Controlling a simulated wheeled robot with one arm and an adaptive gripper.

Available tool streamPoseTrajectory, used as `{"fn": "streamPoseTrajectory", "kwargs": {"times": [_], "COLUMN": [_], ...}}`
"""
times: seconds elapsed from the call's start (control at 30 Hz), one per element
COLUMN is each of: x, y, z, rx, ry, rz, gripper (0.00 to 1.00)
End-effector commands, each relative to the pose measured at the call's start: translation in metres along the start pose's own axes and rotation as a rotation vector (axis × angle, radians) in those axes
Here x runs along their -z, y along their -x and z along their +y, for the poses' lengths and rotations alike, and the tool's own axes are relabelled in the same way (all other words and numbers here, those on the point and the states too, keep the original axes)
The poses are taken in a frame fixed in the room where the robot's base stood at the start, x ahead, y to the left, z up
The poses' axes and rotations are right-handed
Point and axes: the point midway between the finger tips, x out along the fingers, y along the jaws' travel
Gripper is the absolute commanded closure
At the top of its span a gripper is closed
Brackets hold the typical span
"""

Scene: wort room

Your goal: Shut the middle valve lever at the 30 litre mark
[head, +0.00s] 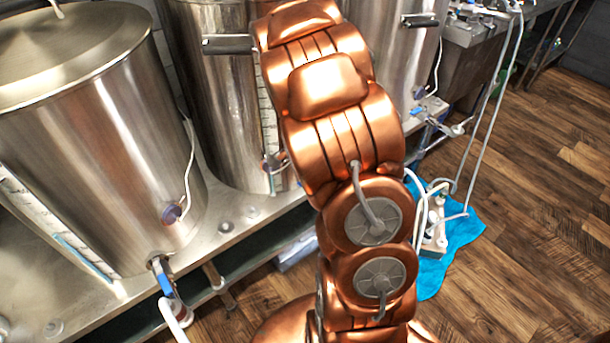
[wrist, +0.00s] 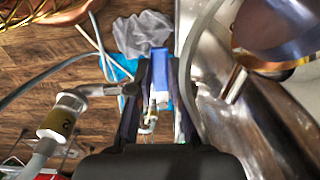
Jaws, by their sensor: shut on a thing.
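In the wrist view my gripper (wrist: 157,72) is shut on a blue valve lever (wrist: 159,62), which stands between the two dark fingers. In the head view my copper arm hides the gripper and that lever. The middle kettle (head: 218,110) is a tall steel vessel behind my arm. Its sight glass scale (head: 267,112) shows partly beside the arm, but the level and the 30 litre mark are not readable.
The left kettle (head: 85,140) has its own blue-levered valve (head: 162,274) with a hose. The right kettle (head: 402,65) has another valve (head: 432,122). A pump (head: 435,235) with hoses sits on a blue cloth (head: 465,236) on the floor. A hose fitting (wrist: 62,118) is left of my gripper.

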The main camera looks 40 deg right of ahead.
Motion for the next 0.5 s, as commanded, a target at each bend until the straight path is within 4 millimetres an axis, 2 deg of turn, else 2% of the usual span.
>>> {"fn": "streamPoseTrajectory", "kwargs": {"times": [0.03,0.07,0.27,0.3,0.5], "x": [0.0012,0.0012,0.0004,0.0003,0.0001], "y": [0.0013,0.0013,0.0009,0.0007,0.0004], "z": [-0.0020,-0.0021,-0.0016,-0.0015,-0.0012], "rx": [0.006,0.006,0.005,0.004,0.003], "ry": [-0.002,-0.002,0.000,0.000,0.001], "rz": [0.004,0.004,0.003,0.002,0.002], "gripper": [1.00,0.79,0.59,0.56,0.56]}}
